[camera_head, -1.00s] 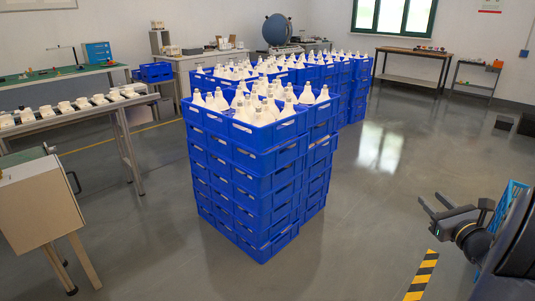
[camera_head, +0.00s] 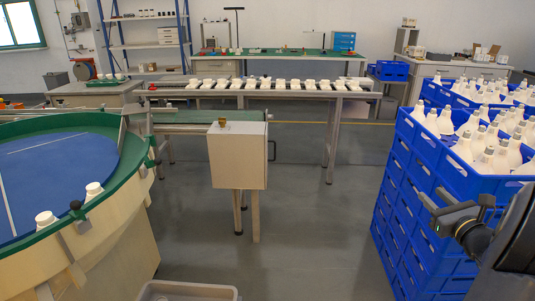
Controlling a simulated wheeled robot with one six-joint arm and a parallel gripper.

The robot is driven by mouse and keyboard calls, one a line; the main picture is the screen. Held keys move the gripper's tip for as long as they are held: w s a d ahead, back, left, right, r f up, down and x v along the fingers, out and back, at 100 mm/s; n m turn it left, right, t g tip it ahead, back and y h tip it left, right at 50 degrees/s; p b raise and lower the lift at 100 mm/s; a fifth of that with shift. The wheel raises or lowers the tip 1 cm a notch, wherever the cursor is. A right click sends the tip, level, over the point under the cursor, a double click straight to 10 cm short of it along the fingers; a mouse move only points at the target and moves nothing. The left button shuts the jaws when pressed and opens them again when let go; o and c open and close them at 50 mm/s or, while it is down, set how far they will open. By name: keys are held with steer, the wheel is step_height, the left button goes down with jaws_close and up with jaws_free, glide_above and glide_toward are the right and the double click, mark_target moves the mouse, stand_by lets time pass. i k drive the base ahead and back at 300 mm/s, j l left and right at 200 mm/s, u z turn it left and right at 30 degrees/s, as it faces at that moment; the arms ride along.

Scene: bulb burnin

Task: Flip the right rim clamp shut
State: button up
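A round table with a green rim (camera_head: 97,129) and a blue top (camera_head: 55,165) stands at the left and runs out of the picture. The other clamp (camera_head: 77,214) is nearer, at the front. My gripper (camera_head: 429,193) is at the right, far from both clamps, in front of the blue crates. Its two fingers are apart with nothing between them.
Stacked blue crates (camera_head: 394,190) of white bulbs stand at the right. A beige box on legs (camera_head: 237,160) and a conveyor (camera_head: 190,116) lie beyond the round table. A grey bin (camera_head: 187,290) is at the bottom. Grey floor (camera_head: 310,230) is clear in the middle.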

mark_target(149, 163)
steer(key=i+l+u, duration=0.1)
steer(key=u, duration=0.3)
steer(key=i+l+u, duration=0.1)
steer(key=u, duration=0.3)
steer(key=i+l+u, duration=0.1)
steer(key=u, duration=0.25)
steer(key=l+u, duration=0.25)
steer(key=u, duration=0.15)
steer(key=i+l+u, duration=0.2)
steer(key=l+u, duration=0.15)
steer(key=u, duration=0.15)
steer(key=i+l+u, duration=0.1)
steer(key=l+u, duration=0.4)
steer(key=j, duration=0.1)
